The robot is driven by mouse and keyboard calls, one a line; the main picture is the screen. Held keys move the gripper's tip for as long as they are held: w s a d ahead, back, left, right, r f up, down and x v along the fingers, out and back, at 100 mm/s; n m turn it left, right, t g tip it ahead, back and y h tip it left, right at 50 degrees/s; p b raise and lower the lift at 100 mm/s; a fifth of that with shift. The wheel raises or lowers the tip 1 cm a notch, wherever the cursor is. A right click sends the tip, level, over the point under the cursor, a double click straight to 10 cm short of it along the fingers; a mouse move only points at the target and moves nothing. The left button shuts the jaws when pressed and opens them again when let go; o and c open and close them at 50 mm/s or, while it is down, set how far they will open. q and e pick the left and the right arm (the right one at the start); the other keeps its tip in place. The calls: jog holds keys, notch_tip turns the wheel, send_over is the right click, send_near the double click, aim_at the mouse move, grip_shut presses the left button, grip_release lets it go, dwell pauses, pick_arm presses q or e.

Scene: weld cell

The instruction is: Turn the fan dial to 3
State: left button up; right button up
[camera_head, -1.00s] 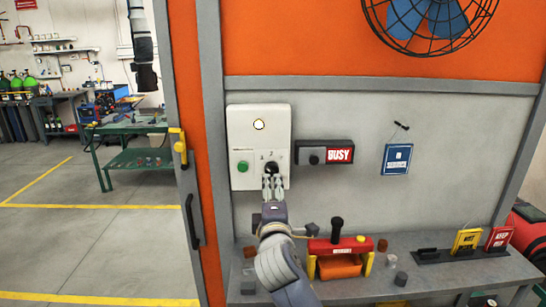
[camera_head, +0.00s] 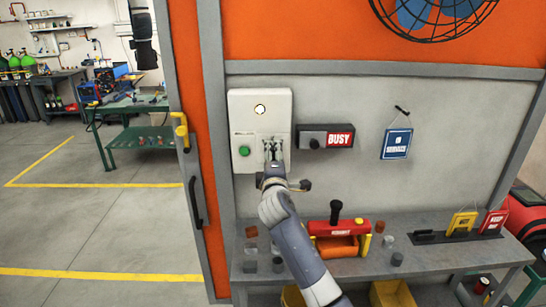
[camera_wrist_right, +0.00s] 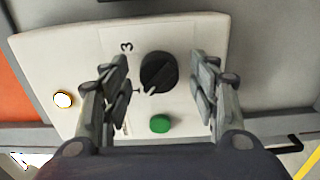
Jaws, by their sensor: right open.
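The white control box (camera_head: 251,105) is on the grey wall, with a round light and a green button. My right gripper (camera_head: 273,150) is in front of its lower right and hides most of the dial. In the right wrist view, the black dial (camera_wrist_right: 158,72) lies between the open, spread fingers of my right gripper (camera_wrist_right: 161,78), with a gap on both sides. The dial's white mark points lower left there, away from the printed 3 (camera_wrist_right: 126,46). The left finger covers other markings. The fan (camera_head: 432,14) shows at the top right.
A blue sign (camera_head: 397,144) hangs further right. Below, a grey bench (camera_head: 435,262) holds a red and yellow tool and several small blocks. A door handle (camera_head: 197,203) is at left.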

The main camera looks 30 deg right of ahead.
jog(key=c, duration=1.1)
jog(key=shift+m, duration=0.4)
jog(key=shift+m+b, duration=2.9)
jog(key=shift+m, duration=5.7)
